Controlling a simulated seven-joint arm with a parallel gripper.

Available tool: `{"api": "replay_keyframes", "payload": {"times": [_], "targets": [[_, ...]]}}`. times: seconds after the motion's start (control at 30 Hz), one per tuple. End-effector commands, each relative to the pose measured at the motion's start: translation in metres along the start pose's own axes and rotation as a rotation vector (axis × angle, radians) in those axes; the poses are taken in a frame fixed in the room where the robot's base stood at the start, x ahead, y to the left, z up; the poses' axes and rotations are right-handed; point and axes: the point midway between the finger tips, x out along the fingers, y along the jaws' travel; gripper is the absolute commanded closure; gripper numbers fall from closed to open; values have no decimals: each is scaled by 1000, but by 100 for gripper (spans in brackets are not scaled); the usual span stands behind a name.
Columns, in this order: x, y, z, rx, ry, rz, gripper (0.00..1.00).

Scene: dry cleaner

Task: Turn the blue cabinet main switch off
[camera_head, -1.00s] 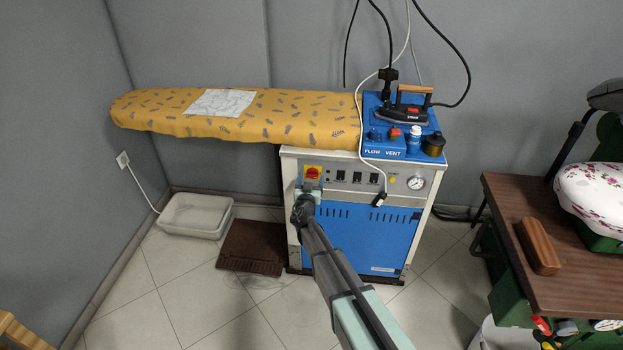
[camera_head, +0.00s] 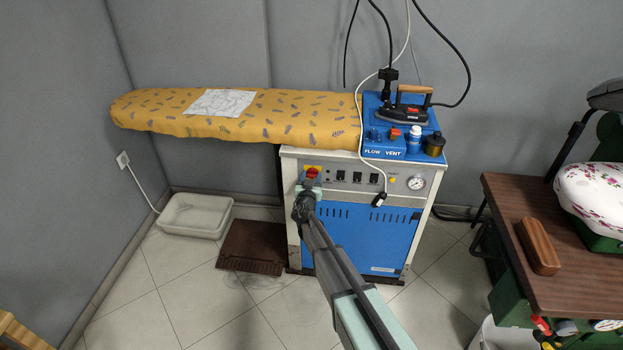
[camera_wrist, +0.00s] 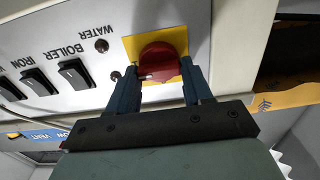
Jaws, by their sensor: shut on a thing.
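The blue cabinet (camera_head: 367,237) stands against the back wall with a pale control panel on top. Its main switch (camera_head: 312,172) is a red rotary knob on a yellow square plate at the panel's left end. My gripper (camera_head: 311,181) reaches up to it from below and partly covers it. In the wrist view, which shows the panel upside down, the red knob (camera_wrist: 160,62) lies between the two fingers of my gripper (camera_wrist: 160,73). The fingers are shut on the knob, one on each side. The knob's exact angle is hard to tell.
Black rocker switches (camera_wrist: 76,74) labelled BOILER and IRON and a small WATER lamp (camera_wrist: 102,46) sit beside the main switch. A white cable with a dark plug (camera_head: 379,200) hangs over the panel. An ironing board (camera_head: 235,118) extends left above floor level.

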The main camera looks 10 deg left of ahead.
Motion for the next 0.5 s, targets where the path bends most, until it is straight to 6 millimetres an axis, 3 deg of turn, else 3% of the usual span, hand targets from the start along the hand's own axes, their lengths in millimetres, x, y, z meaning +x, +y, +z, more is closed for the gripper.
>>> {"api": "replay_keyframes", "payload": {"times": [0.17, 0.5], "targets": [[0, 0, 0, 0, 0, 0, 80], [0, 0, 0, -61, 0, 0, 80]]}}
